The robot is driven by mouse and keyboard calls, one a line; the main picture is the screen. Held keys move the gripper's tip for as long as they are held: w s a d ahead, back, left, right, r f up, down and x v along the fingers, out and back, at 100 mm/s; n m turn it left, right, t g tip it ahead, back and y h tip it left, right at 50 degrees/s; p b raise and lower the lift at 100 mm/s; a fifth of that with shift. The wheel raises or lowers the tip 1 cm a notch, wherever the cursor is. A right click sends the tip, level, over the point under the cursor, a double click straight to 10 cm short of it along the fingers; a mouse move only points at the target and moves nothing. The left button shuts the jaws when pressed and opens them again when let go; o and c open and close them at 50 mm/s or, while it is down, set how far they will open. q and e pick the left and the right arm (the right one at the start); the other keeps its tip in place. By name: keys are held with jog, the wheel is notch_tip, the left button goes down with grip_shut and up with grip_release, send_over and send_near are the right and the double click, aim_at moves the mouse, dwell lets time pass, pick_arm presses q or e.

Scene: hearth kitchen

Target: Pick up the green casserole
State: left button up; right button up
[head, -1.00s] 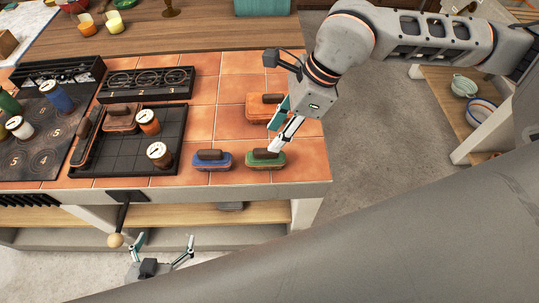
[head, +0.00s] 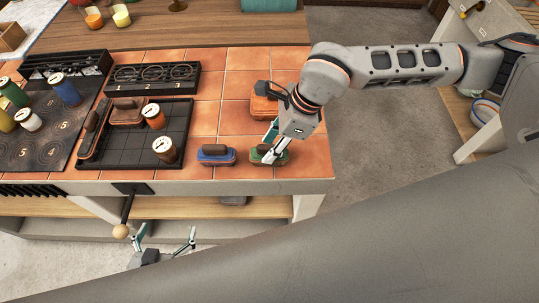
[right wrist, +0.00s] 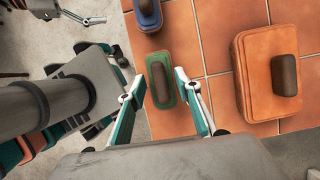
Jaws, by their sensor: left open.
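The green casserole (head: 256,157), a small oblong dish with a dark brown handle on its lid, stands on the tiled top near the front edge. My right gripper (head: 270,153) is over it in the head view and hides part of it. In the right wrist view the casserole (right wrist: 161,84) shows between the two spread fingers of my right gripper (right wrist: 160,76). The fingers are apart, and I cannot tell whether they touch it or how far down they reach. My left gripper (head: 164,243) is open and empty, low in front of the counter.
A blue casserole (head: 216,155) stands just left of the green one. A larger orange casserole (right wrist: 257,70) stands behind, partly covered by my right arm in the head view. A black gridded tray (head: 125,152) holds jars and a brown dish. Bare tiles lie between.

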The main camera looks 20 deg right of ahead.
grip_shut()
jog(key=shift+r, duration=0.15)
